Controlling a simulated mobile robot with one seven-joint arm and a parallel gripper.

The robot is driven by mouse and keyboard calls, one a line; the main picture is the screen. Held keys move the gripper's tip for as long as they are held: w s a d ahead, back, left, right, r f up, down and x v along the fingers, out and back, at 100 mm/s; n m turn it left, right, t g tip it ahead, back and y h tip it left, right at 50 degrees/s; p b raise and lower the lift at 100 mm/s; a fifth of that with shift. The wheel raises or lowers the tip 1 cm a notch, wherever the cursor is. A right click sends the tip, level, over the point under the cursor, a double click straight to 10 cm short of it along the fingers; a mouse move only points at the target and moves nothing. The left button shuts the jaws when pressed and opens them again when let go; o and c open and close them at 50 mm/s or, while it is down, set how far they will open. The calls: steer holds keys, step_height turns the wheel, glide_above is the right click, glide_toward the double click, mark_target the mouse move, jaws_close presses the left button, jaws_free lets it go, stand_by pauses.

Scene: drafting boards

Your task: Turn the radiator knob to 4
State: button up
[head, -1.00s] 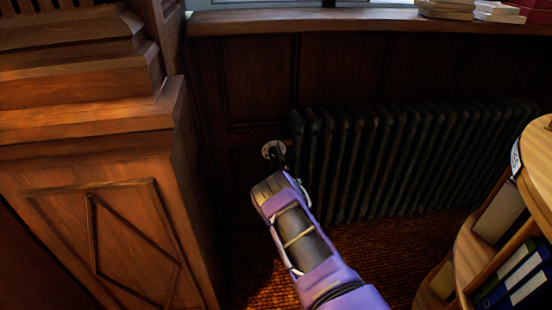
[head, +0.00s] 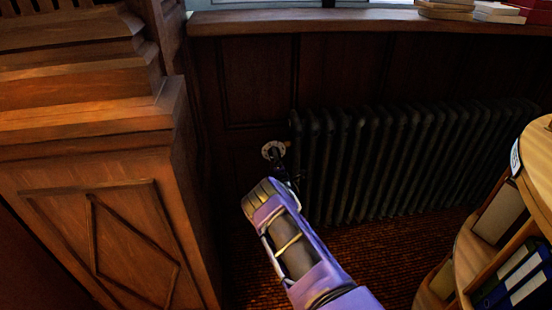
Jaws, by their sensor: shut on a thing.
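The radiator knob shows as a pale round dial (head: 273,150) with dark marks, at the left end of the dark ribbed radiator (head: 400,160) in the head view. The marks are too small to read, so its setting cannot be told. My gripper (head: 281,168) reaches up to the knob from below, at the end of my purple arm. Its dark fingers are at the knob's lower right edge and shut on it. The fingertips are hard to make out against the dark wall and partly hide the knob.
A wooden panelled cabinet (head: 100,200) stands close on the left. A round wooden shelf unit with binders (head: 500,230) stands on the right. A window sill (head: 340,20) with books (head: 447,10) runs above. Carpet (head: 370,250) lies below the radiator.

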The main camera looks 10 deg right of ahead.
stand_by(0.3)
steer(key=o, duration=1.4)
steer(key=s+p, duration=0.3)
steer(key=s, duration=1.4)
steer(key=shift+s, duration=0.25)
